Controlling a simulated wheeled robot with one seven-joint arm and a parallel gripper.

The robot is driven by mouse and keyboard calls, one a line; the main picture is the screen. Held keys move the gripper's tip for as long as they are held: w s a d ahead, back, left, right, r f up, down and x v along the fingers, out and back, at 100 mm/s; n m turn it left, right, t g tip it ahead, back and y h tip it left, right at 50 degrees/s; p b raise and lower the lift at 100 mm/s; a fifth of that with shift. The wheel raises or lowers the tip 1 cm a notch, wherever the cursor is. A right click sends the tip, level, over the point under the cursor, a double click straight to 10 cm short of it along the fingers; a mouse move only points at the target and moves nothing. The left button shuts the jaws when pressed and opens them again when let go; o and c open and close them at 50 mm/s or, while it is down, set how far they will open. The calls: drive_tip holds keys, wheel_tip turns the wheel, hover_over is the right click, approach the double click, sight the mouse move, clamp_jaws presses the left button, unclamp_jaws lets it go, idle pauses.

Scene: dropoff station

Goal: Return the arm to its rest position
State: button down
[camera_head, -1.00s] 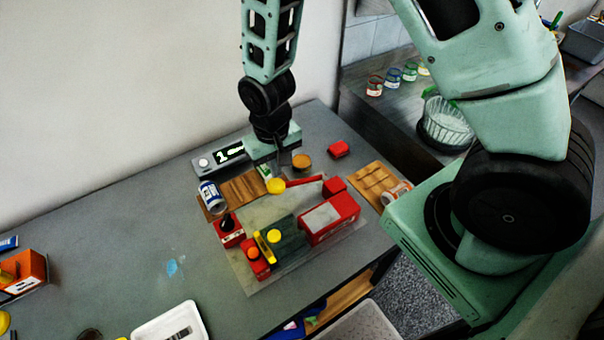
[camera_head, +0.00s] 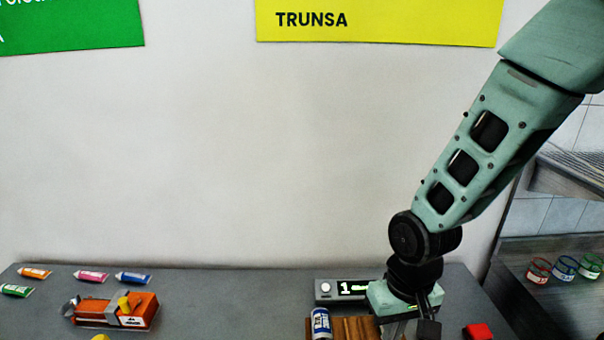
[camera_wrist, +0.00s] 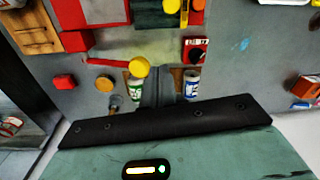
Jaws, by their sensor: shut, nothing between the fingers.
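My arm comes down from the upper right in the head view, and my gripper (camera_head: 428,327) hangs low over the back of the grey table (camera_head: 220,297). Its fingers point down, and the lower edge of the picture cuts off what is under them. In the wrist view my gripper (camera_wrist: 159,76) has its fingers together with nothing between them. A yellow round piece (camera_wrist: 139,67) appears close beside the fingertips; I cannot tell if they touch. My arm is bent and extended over the table.
A display box (camera_head: 326,289), a white-blue can (camera_head: 320,322) and a wooden board (camera_head: 358,329) lie left of my gripper. A red block (camera_head: 478,331) is right. An orange toy (camera_head: 138,309) and paint tubes (camera_head: 91,276) lie far left. A white wall stands behind.

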drive_tip(key=s+a+r+n+b, duration=0.1)
drive_tip(key=s+r+n+b, duration=0.1)
drive_tip(key=s, duration=0.5)
drive_tip(key=s+a+r+n+b, duration=0.1)
drive_tip(key=s+r+n+b, duration=0.1)
drive_tip(key=s, duration=0.5)
drive_tip(key=shift+r+n+b, duration=0.4)
drive_tip(key=shift+n+b, duration=0.4)
drive_tip(key=shift+b, duration=0.2)
